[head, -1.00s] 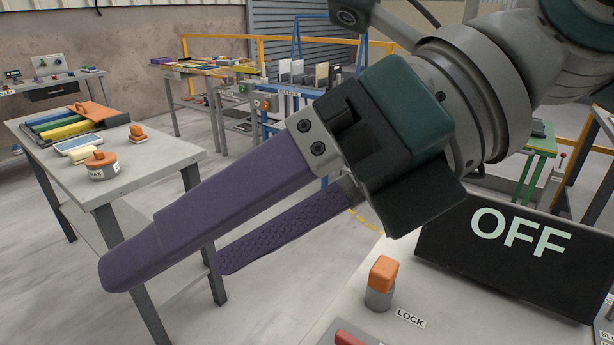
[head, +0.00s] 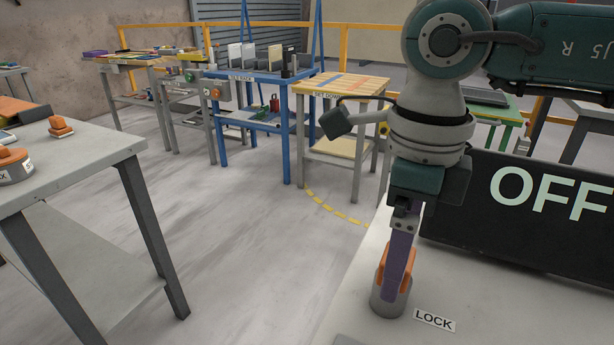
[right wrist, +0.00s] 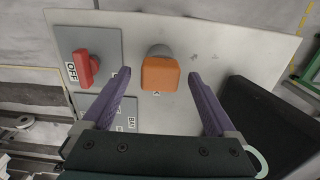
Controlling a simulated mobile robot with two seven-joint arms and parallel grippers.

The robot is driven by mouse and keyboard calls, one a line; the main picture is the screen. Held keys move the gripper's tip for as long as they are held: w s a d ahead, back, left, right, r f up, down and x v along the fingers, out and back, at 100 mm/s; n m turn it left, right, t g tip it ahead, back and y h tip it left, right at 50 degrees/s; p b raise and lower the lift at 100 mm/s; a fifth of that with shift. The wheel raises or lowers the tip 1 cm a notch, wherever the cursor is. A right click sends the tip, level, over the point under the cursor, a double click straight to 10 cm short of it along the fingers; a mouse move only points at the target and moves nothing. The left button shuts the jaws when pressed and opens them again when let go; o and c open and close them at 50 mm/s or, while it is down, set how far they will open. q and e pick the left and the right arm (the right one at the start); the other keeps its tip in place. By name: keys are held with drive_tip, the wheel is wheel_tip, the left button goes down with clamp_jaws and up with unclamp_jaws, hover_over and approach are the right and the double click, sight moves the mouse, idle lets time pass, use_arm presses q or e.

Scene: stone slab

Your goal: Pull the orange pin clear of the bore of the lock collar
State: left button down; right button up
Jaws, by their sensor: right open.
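The orange pin (head: 381,268) stands upright in the grey lock collar (head: 388,303), beside the LOCK label on the light panel. My right gripper (head: 392,290) points down at the pin, and its near purple finger covers part of the pin and collar. In the right wrist view the pin's square orange head (right wrist: 161,76) lies between the two open purple fingers (right wrist: 160,75), with a gap on each side. The collar (right wrist: 158,50) shows just behind the head. My left gripper is not in view.
A black OFF board (head: 530,205) stands on the panel, right of my right gripper. A red switch handle (right wrist: 87,68) sits left of the pin in the wrist view. A grey bench (head: 80,175) stands at left, with open floor between.

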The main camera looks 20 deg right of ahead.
drive_tip(key=shift+f, duration=2.05)
clamp_jaws()
